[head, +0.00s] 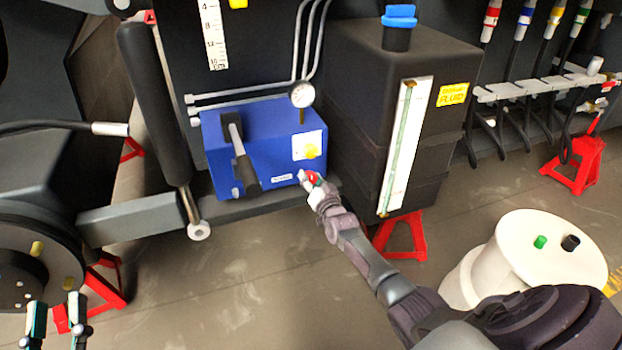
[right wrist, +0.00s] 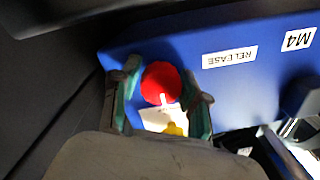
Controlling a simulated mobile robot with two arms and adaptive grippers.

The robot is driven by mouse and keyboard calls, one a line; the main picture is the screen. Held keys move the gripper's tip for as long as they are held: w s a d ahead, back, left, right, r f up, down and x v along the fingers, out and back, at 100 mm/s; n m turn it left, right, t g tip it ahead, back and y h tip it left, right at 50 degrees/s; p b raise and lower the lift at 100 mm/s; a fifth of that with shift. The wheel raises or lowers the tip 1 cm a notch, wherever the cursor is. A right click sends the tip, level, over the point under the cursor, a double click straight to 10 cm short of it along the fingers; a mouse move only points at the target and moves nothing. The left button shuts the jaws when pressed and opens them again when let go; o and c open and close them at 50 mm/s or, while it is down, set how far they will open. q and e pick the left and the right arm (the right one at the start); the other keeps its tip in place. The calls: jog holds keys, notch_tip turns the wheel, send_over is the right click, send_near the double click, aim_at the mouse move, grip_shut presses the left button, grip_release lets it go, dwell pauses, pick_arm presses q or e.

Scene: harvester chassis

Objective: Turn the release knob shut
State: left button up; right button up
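In the head view the knob (head: 311,177) shows small at the lower right corner of the blue box (head: 222,150), partly covered by my right gripper (head: 314,184). My left gripper (head: 56,308) is open and empty at the lower left.
A black lever (head: 245,168) and a gauge (head: 302,94) are on the blue box. A dark fluid tank (head: 350,100) stands close right. Red stands (head: 405,238) are under the chassis.

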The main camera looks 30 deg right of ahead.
jog(key=shift+o, duration=1)
jog(key=v, duration=1.2)
